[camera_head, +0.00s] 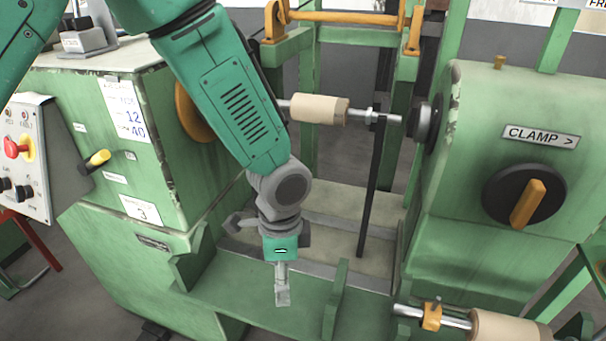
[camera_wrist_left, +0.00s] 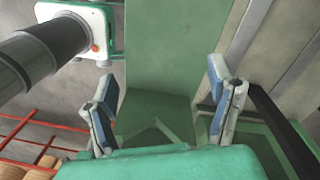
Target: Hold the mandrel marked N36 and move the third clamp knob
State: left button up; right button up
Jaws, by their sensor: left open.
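A beige cylinder (camera_head: 318,110), likely a mandrel, sits on a horizontal shaft between the two green machine housings. A second beige cylinder (camera_head: 505,327) on a steel shaft is cut off at the lower right. No N36 marking is legible on either. One black round knob with an orange handle (camera_head: 526,203) is on the right housing, below a "CLAMP >" plate (camera_head: 541,136). My left gripper (camera_head: 264,264) is low between the housings, below the upper cylinder and clear of it. In the left wrist view its fingers (camera_wrist_left: 168,108) are apart with nothing held. My right gripper is not visible.
A dark upright bar (camera_head: 374,190) stands right of my left gripper, below the shaft. Green ribs (camera_head: 336,300) rise from the machine bed. A control panel (camera_head: 22,150) with a red button is at the left. An orange bar (camera_head: 345,17) crosses above the shaft.

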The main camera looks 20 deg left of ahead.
pick_arm(q)
jog(key=w+a+r+m+t, duration=0.1)
jog(key=w+r+m+t, duration=0.15)
jog(key=w+r, duration=0.9)
jog(key=m+t, duration=0.2)
jog(key=t, duration=0.3)
send_near(309, 100)
jog(key=shift+g, duration=0.25)
jog(key=x, duration=1.3)
jog(key=shift+w+a+r, duration=0.1)
jog(key=shift+w, duration=0.15)
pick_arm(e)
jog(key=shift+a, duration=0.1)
pick_arm(q)
grip_shut()
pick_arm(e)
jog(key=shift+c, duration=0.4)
